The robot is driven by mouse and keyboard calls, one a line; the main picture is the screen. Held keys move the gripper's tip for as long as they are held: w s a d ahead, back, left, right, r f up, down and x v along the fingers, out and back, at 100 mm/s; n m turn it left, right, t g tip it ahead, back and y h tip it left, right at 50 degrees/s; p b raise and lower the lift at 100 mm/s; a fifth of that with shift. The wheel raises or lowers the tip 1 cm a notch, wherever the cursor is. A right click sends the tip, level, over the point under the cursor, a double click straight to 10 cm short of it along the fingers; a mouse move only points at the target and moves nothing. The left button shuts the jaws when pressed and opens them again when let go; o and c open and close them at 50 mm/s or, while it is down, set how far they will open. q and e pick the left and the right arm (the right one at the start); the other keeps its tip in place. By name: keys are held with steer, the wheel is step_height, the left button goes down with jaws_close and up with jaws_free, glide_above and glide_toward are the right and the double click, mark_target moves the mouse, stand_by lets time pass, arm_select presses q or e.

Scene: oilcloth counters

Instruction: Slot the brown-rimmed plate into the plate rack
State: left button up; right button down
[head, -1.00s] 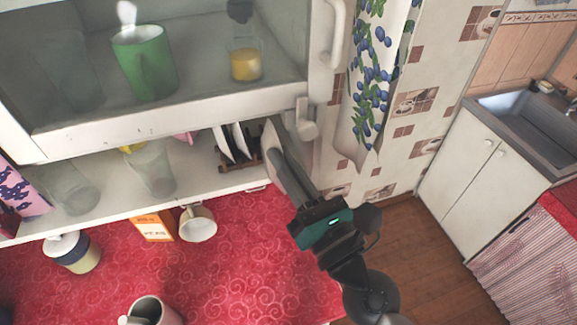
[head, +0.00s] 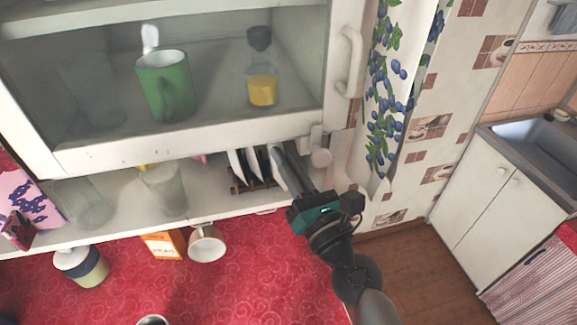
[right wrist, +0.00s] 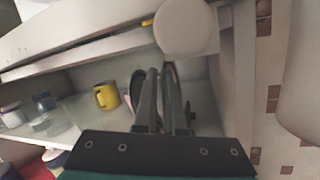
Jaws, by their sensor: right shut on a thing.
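The plate rack (head: 251,188), a small brown wooden rack, stands on the open shelf under the glass-fronted cabinet. Two pale plates with dark edges (head: 237,165) stand upright in it. My right gripper (head: 281,152) reaches under the cabinet at the rack's right end, shut on the brown-rimmed plate (head: 278,172). That plate is upright, seen nearly edge-on and partly hidden by the fingers. I cannot tell whether it touches the rack. In the right wrist view the gripper (right wrist: 162,75) points into the shelf, with a dark-edged round plate (right wrist: 137,84) just left of it. My left gripper is out of view.
The cabinet's lower edge (head: 190,138) and a white knob-like fitting (head: 320,157) are close to the right gripper. Glasses (head: 164,188) stand on the shelf to the left. A mug (head: 207,243) hangs below the shelf, over the red counter (head: 235,285).

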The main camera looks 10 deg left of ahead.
mark_target(279, 144)
steer(key=shift+w+a+f+b, duration=0.1)
steer(key=shift+w+a, duration=0.2)
steer(key=shift+w, duration=0.45)
steer(key=shift+w+a+r+b, duration=0.15)
steer(key=shift+w+a, duration=0.2)
steer(key=shift+w, duration=0.35)
steer(key=shift+w+a+f+b, duration=0.15)
steer(key=shift+w+a, duration=0.15)
steer(key=shift+w, duration=0.45)
steer(key=shift+f+b, duration=0.6)
steer(key=shift+f, duration=0.1)
steer(key=c, duration=0.9)
jaws_free()
steer(key=shift+f, duration=0.1)
steer(key=shift+b+v, duration=2.35)
steer(key=shift+v, duration=5.25)
